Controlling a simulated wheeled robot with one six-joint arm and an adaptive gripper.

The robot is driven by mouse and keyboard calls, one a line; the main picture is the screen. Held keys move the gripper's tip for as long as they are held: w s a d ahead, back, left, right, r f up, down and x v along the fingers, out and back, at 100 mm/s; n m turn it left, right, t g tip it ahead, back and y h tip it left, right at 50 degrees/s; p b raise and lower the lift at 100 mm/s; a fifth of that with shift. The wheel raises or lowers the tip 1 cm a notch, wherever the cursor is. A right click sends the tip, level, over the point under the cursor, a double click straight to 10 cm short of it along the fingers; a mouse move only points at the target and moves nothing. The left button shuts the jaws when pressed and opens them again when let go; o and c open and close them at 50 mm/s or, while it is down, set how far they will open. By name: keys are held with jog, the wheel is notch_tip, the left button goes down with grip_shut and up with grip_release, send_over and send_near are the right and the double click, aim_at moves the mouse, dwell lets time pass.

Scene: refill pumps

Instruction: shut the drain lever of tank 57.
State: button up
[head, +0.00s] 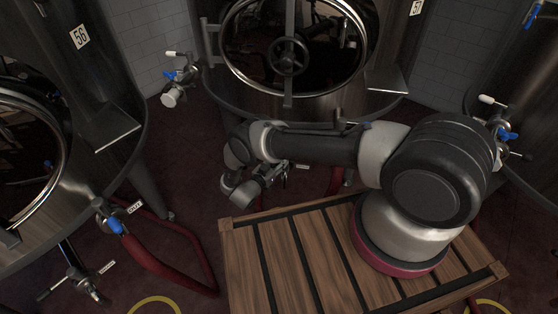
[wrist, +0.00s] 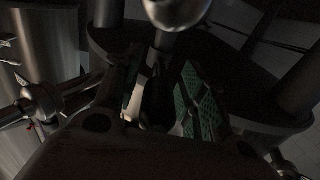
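Tank 57 (head: 300,101) is the steel tank at the top centre of the head view, with its number plate at the upper right. Its drain fitting is low under the tank, small and mostly hidden behind my arm, near a white tag (head: 303,167). My gripper (head: 275,172) is at that spot. In the wrist view my gripper (wrist: 160,78) has its green-padded fingers apart. A dark bar (wrist: 157,98), possibly the lever, lies between them, below a round metal end (wrist: 178,10). I cannot tell whether the fingers touch the bar. The lever's angle is unclear.
Tank 56 (head: 105,75) stands at the left, with a blue-handled valve (head: 115,226), a red hose (head: 160,265) and its own drain fitting (head: 85,285). A sampling valve (head: 172,92) juts out left of tank 57. Another tank (head: 525,95) is at the right.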

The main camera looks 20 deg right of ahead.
jog(key=v, duration=1.2)
